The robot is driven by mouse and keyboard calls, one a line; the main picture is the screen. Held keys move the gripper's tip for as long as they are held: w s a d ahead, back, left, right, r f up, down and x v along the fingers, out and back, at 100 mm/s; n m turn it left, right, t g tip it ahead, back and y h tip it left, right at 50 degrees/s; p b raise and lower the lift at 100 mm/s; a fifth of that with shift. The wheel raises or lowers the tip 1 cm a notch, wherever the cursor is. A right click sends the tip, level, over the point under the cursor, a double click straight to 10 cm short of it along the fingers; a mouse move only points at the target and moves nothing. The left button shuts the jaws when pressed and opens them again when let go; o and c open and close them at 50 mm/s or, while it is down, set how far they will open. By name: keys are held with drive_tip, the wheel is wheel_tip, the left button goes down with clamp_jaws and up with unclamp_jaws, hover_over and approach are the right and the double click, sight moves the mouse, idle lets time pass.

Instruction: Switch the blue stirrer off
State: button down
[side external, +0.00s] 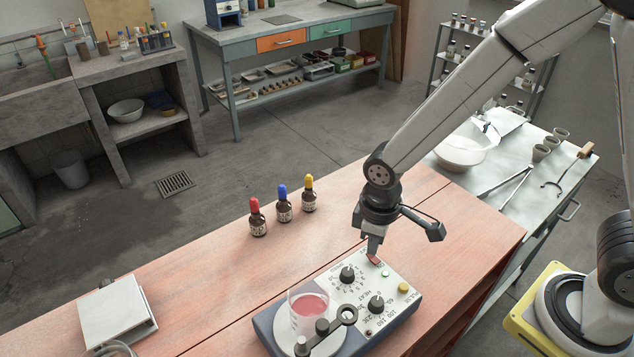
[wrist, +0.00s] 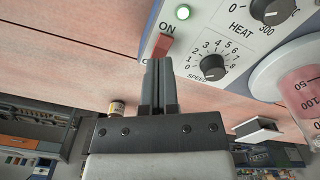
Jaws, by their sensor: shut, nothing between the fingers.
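The blue stirrer (side external: 262,326) stands on the bench, with a pale control panel and a glass beaker of pink liquid (side external: 308,305) on its round plate. Its red rocker switch (wrist: 164,46) lies near the panel edge, with "ON" printed at one end and a partly cut-off label at the other. The green lamp (wrist: 183,12) beside it looks lit. My gripper (wrist: 160,62) is shut and empty, pointing down at the switch. In the side view my gripper (side external: 373,252) partly covers the switch. I cannot tell whether the fingertips touch it.
The speed knob (wrist: 209,61) and heat knob (side external: 376,305) stand up from the panel near my gripper. A dark clamp arm (side external: 332,330) crosses beside the beaker. Dropper bottles with red (side external: 257,217), blue (side external: 283,204) and yellow (side external: 309,193) caps stand behind.

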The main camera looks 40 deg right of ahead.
drive_tip(key=shift+f, duration=0.7)
idle(0.6)
drive_tip(key=shift+r, duration=3.55)
drive_tip(key=s+d+m+t, duration=0.2)
drive_tip(key=d+m, duration=0.4)
drive_tip(key=d, duration=0.5)
drive_tip(key=shift+s+d+f+t, duration=0.15)
drive_tip(key=shift+s+f+t, duration=0.15)
drive_tip(key=shift+s, duration=0.3)
